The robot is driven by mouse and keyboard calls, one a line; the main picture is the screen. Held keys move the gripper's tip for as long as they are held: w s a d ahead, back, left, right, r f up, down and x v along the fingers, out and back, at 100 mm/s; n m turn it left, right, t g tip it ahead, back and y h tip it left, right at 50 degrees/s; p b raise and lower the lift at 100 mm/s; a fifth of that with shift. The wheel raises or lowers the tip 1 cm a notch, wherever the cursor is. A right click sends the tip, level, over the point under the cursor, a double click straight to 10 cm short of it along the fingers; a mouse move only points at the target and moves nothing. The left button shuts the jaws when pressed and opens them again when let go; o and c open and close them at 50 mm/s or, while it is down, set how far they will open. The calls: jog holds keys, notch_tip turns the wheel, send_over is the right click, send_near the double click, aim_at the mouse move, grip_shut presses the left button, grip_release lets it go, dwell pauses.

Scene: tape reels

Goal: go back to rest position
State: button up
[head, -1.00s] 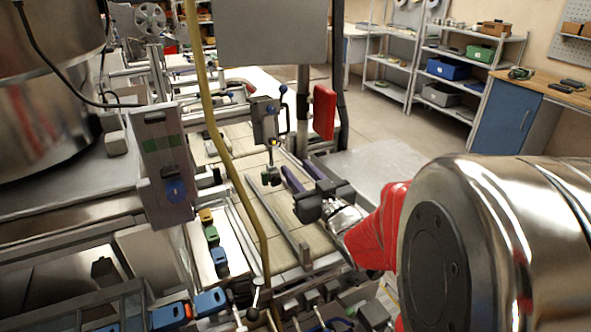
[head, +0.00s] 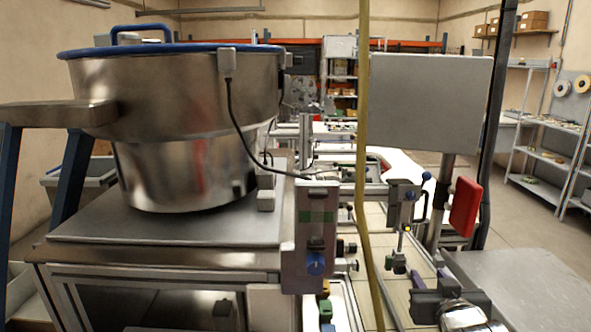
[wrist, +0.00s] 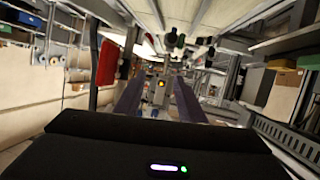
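My gripper (head: 429,276) is at the bottom right of the head view, partly cut off by the lower edge. It is in front of the workstation's vertical tool post. In the wrist view my gripper (wrist: 158,92) shows two dark purple fingers standing apart, with only background between them. It is open and holds nothing that I can see. Most of my arm is outside the head view.
A large steel bowl (head: 180,120) with a blue rim stands on a metal-topped frame at left. A grey panel (head: 427,100) and a red box (head: 465,206) are near the gripper. A yellow hose (head: 362,130) hangs in front. Shelves (head: 540,150) line the right.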

jog(key=s+a+f+g+y, duration=0.1)
jog(key=s+a+g, duration=0.3)
jog(key=s, duration=0.6)
jog(key=s+a+f+n+g+y, duration=0.1)
jog(key=s+a+g, duration=0.3)
jog(key=s+a, duration=0.5)
jog(key=shift+s+f+g+y, duration=0.35)
jog(key=shift+s+f, duration=0.2)
jog(key=shift+s, duration=0.35)
jog(key=shift+a, duration=0.15)
jog(key=shift+c, duration=0.6)
jog(key=shift+a, duration=0.2)
